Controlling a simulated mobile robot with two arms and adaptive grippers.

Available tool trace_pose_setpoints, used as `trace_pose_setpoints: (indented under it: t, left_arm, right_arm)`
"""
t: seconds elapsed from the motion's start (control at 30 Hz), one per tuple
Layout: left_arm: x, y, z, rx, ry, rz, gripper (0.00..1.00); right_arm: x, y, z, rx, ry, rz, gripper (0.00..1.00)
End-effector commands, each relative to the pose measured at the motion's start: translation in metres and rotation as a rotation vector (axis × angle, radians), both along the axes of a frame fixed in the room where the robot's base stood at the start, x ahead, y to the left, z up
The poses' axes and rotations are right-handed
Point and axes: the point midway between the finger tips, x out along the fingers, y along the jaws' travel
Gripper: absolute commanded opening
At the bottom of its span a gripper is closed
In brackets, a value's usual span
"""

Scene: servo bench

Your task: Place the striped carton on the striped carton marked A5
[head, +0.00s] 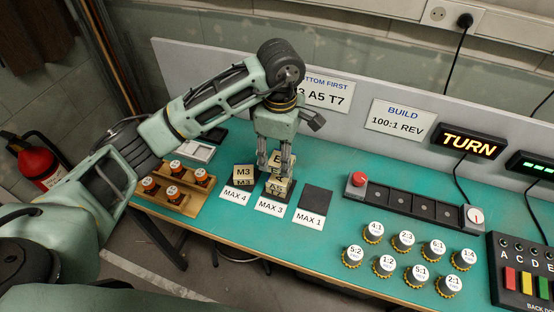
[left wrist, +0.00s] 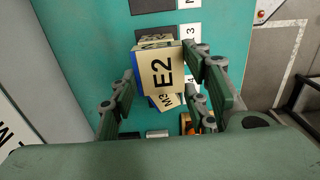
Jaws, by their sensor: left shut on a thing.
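The cream carton with a blue stripe on its side, marked E2 (left wrist: 163,72), is between the fingers of my left gripper (head: 276,165). In the left wrist view its E2 face points at the camera and the gripper (left wrist: 168,88) is shut on it. In the head view the held carton (head: 276,158) is right above the carton marked A5 (head: 275,188), which sits on the pad behind the MAX 3 label. The fingers partly cover both, and I cannot tell whether they touch. In the left wrist view the lower carton is mostly hidden. My right gripper is out of view.
A carton marked M3 (head: 243,172) stands close on the left, by the MAX 4 label (head: 237,195). The dark pad at MAX 1 (head: 316,198) is empty. A wooden rack (head: 168,198), a dark rail with a red button (head: 405,203) and several round weights (head: 403,240) surround the pads.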

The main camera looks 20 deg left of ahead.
Motion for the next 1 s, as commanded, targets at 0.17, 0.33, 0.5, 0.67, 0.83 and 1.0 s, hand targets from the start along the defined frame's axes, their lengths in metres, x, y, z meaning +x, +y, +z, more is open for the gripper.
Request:
trace_pose_setpoints:
  t: [0.17,0.33,0.5,0.67,0.83,1.0]
  left_arm:
    - [0.004,0.01,-0.009,0.0,0.002,0.001,0.17]
    - [0.003,0.01,-0.032,0.0,0.006,0.0,0.17]
    - [0.004,0.009,-0.046,0.0,0.0,-0.001,0.17]
    - [0.004,0.009,-0.047,0.0,-0.001,-0.001,0.17]
    - [0.005,0.009,-0.051,0.001,-0.001,-0.001,0.17]
    - [0.004,0.009,-0.05,0.0,-0.001,-0.001,0.55]
  right_arm:
    - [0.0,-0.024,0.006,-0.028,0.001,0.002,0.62]
    - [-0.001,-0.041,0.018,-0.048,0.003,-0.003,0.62]
    - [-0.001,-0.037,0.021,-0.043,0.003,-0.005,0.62]
    - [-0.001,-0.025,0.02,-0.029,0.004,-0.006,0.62]
    - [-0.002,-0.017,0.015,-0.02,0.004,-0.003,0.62]
    - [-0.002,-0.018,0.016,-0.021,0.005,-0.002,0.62]
